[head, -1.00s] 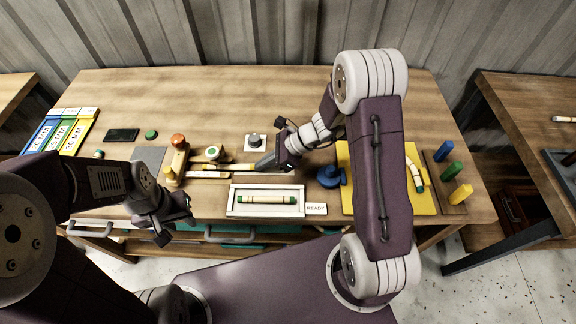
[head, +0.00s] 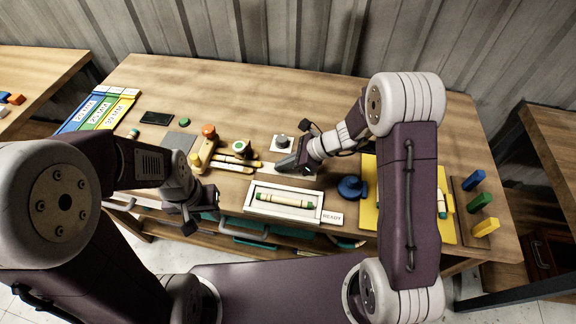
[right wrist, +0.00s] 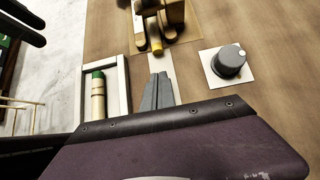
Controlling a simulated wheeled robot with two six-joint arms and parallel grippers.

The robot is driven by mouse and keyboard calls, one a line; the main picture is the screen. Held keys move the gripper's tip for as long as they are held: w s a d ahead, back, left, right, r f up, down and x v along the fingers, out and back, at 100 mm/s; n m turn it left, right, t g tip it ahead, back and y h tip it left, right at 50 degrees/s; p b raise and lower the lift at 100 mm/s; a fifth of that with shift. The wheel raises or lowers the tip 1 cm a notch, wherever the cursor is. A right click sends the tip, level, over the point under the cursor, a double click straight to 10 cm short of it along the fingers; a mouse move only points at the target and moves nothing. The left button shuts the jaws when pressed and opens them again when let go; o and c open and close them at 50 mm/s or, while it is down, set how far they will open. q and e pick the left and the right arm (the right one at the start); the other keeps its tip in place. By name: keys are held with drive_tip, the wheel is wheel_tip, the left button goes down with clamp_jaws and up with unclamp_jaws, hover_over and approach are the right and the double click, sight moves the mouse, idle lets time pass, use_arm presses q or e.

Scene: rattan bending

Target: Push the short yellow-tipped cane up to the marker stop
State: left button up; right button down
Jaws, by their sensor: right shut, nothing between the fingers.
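The short yellow-tipped cane (head: 240,160) lies on the bench beside the wooden fixture (head: 204,150) with orange and yellow knobs. Its yellow tip (right wrist: 157,47) points toward my right gripper in the right wrist view. My right gripper (head: 279,168) is shut and empty, low over the pale strip, just right of the cane with a small gap; its fingers (right wrist: 157,92) line up with the tip. Which part is the marker stop I cannot tell; the fixture hides the cane's far end. My left gripper (head: 199,220) is open and empty at the bench's front edge.
A white tray (head: 251,202) holding a green-tipped cane is in front of my right gripper. A grey knob on a white plate (head: 272,146) stands behind it. A blue object (head: 352,188) and a yellow mat (head: 368,216) are to the right.

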drive_tip(key=v, duration=0.8)
drive_tip(key=shift+f+p, duration=0.1)
drive_tip(key=shift+p, duration=0.25)
drive_tip(key=s+a+r+n+g+h, duration=0.1)
drive_tip(key=s+a+r+n, duration=0.1)
drive_tip(key=s+r+n, duration=0.25)
drive_tip(key=s+d+f+n+h, duration=0.1)
drive_tip(key=s+d+n+h, duration=0.1)
drive_tip(key=s+d+n, duration=0.1)
drive_tip(key=s+d+f+n+h, duration=0.1)
drive_tip(key=s+d+n+h, duration=0.1)
drive_tip(key=s+d+n, duration=0.1)
drive_tip(key=s+d+f+n+h, duration=0.1)
drive_tip(key=s+d+n+h, duration=0.1)
drive_tip(key=s+n, duration=0.3)
drive_tip(key=shift+s+d+f+g, duration=0.25)
drive_tip(key=shift+d+f+g, duration=0.15)
drive_tip(key=shift+d, duration=0.1)
drive_tip(key=d+n, duration=0.1)
drive_tip(key=d+n+h, duration=0.1)
drive_tip(key=n, duration=0.1)
drive_tip(key=d+f+n, duration=0.1)
drive_tip(key=n, duration=0.1)
drive_tip(key=shift+w+d+t, duration=0.1)
drive_tip(key=shift+w+t, duration=0.15)
drive_tip(key=shift+t, duration=0.05)
drive_tip(key=shift+w+n, duration=0.25)
drive_tip(key=shift+w, duration=0.05)
